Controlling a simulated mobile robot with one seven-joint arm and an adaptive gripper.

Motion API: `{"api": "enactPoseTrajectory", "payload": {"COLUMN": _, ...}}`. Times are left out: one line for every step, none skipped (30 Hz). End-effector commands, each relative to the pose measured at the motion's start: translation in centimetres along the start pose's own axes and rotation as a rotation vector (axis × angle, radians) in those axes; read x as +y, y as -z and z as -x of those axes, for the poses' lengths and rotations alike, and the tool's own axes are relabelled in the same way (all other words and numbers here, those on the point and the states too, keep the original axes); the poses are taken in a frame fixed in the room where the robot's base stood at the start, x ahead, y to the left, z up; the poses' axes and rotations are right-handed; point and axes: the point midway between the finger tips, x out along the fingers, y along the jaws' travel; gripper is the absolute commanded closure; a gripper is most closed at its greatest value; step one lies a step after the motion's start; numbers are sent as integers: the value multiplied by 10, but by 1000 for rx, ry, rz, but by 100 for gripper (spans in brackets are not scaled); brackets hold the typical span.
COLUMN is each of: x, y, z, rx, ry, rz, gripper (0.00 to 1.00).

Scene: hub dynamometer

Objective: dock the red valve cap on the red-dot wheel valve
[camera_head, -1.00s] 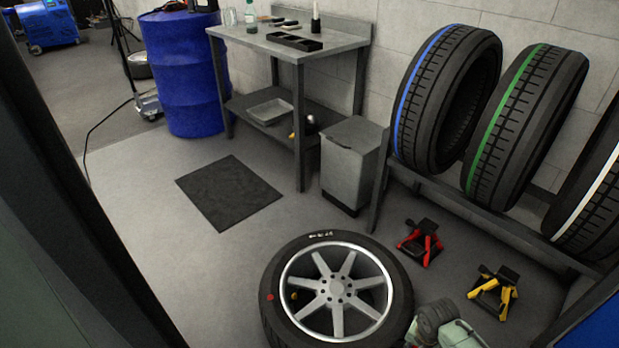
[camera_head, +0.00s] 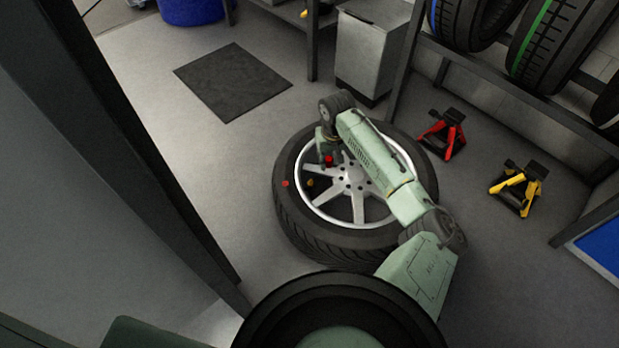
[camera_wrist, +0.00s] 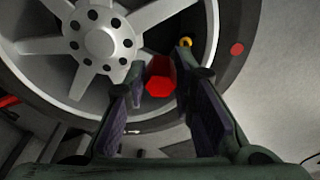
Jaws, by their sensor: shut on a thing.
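The wheel (camera_head: 290,215) lies flat on the floor, with a red dot (camera_head: 285,183) on its tyre sidewall. A small brass-yellow valve (camera_head: 310,182) shows at the rim near the dot. In the wrist view the valve (camera_wrist: 186,42) is just beyond the right fingertip, and the red dot (camera_wrist: 237,49) is to its right. My gripper (camera_wrist: 158,85) is shut on the red valve cap (camera_wrist: 160,78), whose hexagonal end faces the wrist camera. In the head view the cap (camera_head: 328,160) is above the wheel, up and right of the valve and apart from it.
The silver spokes (camera_head: 357,205) lie below my gripper. A red jack stand (camera_head: 443,135) and a yellow jack stand (camera_head: 518,187) are right of the wheel. A grey bin (camera_head: 370,55) is behind it. The floor left of the wheel is clear, apart from a dark mat (camera_head: 232,80).

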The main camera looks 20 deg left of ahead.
Motion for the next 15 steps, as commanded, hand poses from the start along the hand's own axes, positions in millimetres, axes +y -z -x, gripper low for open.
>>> {"api": "enactPoseTrajectory", "payload": {"x": -10, "y": 6, "z": -25, "rx": 0, "ry": 10, "rz": 38, "gripper": 96}}
{"api": "enactPoseTrajectory", "payload": {"x": -14, "y": 10, "z": -29, "rx": -1, "ry": 12, "rz": 62, "gripper": 96}}
{"api": "enactPoseTrajectory", "payload": {"x": -19, "y": 14, "z": -36, "rx": -1, "ry": 15, "rz": 92, "gripper": 96}}
{"api": "enactPoseTrajectory", "payload": {"x": -23, "y": 17, "z": -40, "rx": -2, "ry": 19, "rz": 113, "gripper": 96}}
{"api": "enactPoseTrajectory", "payload": {"x": -26, "y": 19, "z": -44, "rx": 0, "ry": 20, "rz": 133, "gripper": 96}}
{"api": "enactPoseTrajectory", "payload": {"x": -30, "y": 21, "z": -49, "rx": -1, "ry": 23, "rz": 159, "gripper": 96}}
{"api": "enactPoseTrajectory", "payload": {"x": -33, "y": 22, "z": -53, "rx": 0, "ry": 25, "rz": 176, "gripper": 96}}
{"api": "enactPoseTrajectory", "payload": {"x": -36, "y": 23, "z": -57, "rx": 0, "ry": 27, "rz": 193, "gripper": 96}}
{"api": "enactPoseTrajectory", "payload": {"x": -39, "y": 24, "z": -60, "rx": -1, "ry": 29, "rz": 212, "gripper": 96}}
{"api": "enactPoseTrajectory", "payload": {"x": -41, "y": 25, "z": -63, "rx": 0, "ry": 29, "rz": 224, "gripper": 96}}
{"api": "enactPoseTrajectory", "payload": {"x": -43, "y": 25, "z": -65, "rx": 1, "ry": 30, "rz": 236, "gripper": 96}}
{"api": "enactPoseTrajectory", "payload": {"x": -45, "y": 25, "z": -67, "rx": 1, "ry": 32, "rz": 248, "gripper": 96}}
{"api": "enactPoseTrajectory", "payload": {"x": -46, "y": 26, "z": -68, "rx": 1, "ry": 32, "rz": 255, "gripper": 96}}
{"api": "enactPoseTrajectory", "payload": {"x": -47, "y": 26, "z": -69, "rx": 1, "ry": 32, "rz": 262, "gripper": 96}}
{"api": "enactPoseTrajectory", "payload": {"x": -47, "y": 26, "z": -70, "rx": 1, "ry": 31, "rz": 268, "gripper": 96}}
